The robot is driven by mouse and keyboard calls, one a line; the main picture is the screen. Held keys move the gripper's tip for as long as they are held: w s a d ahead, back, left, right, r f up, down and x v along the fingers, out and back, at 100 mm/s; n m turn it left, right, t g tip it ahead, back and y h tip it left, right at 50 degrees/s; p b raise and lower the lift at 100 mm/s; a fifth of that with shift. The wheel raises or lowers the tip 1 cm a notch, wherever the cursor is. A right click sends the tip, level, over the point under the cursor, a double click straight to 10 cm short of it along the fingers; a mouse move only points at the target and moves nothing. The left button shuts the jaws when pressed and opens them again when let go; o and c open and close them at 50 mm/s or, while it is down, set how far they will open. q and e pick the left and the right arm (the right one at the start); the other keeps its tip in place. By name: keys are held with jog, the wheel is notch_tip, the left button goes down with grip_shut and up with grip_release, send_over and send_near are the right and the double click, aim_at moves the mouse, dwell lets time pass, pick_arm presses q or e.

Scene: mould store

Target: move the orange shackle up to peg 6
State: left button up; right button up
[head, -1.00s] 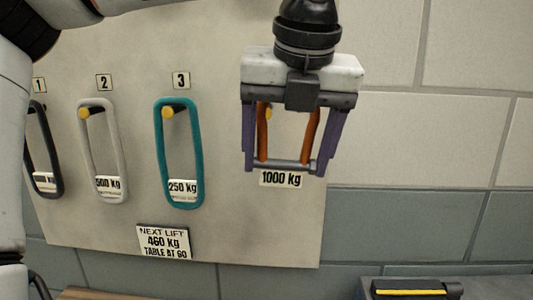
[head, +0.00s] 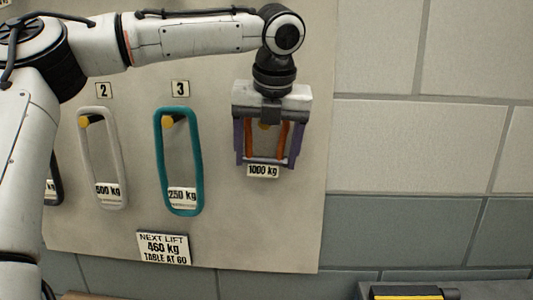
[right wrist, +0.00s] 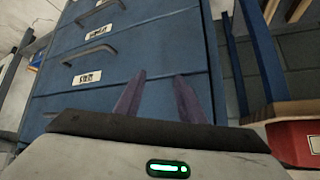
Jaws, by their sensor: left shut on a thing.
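The orange shackle (head: 282,138) is upright between the purple fingers of my left gripper (head: 267,160), in front of the pale board. My left gripper is shut on it from above. Its white tag (head: 263,170) reads 1000 kg and hangs at the bottom bar. I cannot tell whether the shackle touches the peg. No number 6 is readable. My right gripper (right wrist: 157,92) is open and empty in the right wrist view, with its purple fingers apart.
On the board (head: 230,230) hang a grey sling (head: 119,160) under number 2 and a teal sling (head: 157,160) under number 3. A sign (head: 164,248) reads 460 kg. A blue drawer cabinet (right wrist: 130,55) stands before my right gripper.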

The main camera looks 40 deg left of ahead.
pick_arm(q)
jog(key=shift+d+f, duration=0.1)
jog(key=shift+f, duration=0.15)
jog(key=o, duration=1.4)
jog(key=shift+o, duration=0.2)
jog(key=v, duration=1)
jog(key=shift+d, duration=0.4)
